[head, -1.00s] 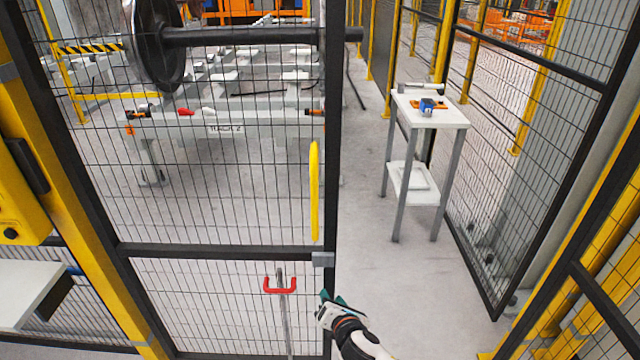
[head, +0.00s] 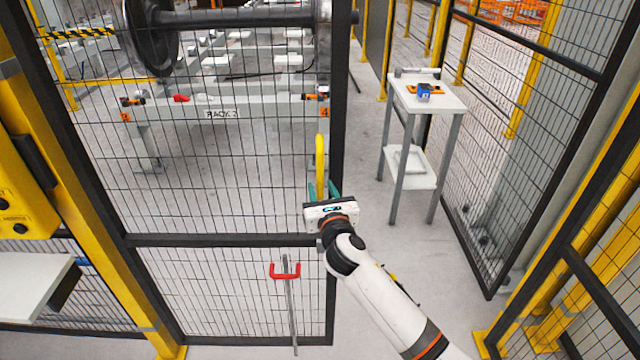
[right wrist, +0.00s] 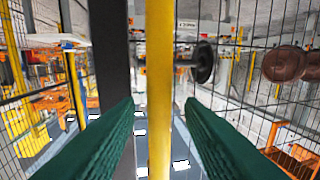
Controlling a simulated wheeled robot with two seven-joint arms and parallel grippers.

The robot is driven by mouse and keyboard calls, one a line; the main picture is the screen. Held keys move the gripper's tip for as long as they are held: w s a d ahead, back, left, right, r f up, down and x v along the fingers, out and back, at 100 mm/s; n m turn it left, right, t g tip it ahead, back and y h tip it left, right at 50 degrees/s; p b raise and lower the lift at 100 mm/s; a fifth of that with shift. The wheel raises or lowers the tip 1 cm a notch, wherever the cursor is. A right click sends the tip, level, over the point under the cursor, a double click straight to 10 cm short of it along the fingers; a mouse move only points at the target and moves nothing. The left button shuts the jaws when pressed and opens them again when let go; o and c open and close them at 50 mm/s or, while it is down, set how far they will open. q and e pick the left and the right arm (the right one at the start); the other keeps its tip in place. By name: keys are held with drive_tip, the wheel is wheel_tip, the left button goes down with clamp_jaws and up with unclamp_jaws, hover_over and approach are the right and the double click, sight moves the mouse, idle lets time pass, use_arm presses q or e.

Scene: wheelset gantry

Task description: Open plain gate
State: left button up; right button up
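The plain gate is a black-framed mesh panel (head: 225,240) on the left of the head view. A yellow vertical handle (head: 320,160) is fixed near its right edge. My right gripper (head: 323,190) is at the handle's lower part, its green fingers pointing at the gate. In the right wrist view the yellow handle (right wrist: 160,90) stands upright between the two green fingers (right wrist: 160,125), with a gap on each side. The right gripper is open around or just in front of the handle; I cannot tell the exact depth. My left gripper is not in view.
A red-handled rod (head: 286,271) is at the gate's lower part. A white side table (head: 430,98) with a blue item stands beyond the opening. Another mesh panel (head: 540,130) stands at right.

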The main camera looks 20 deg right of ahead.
drive_tip(key=shift+w+d, duration=0.15)
drive_tip(key=shift+w, duration=1)
drive_tip(key=shift+c, duration=0.5)
clamp_jaws()
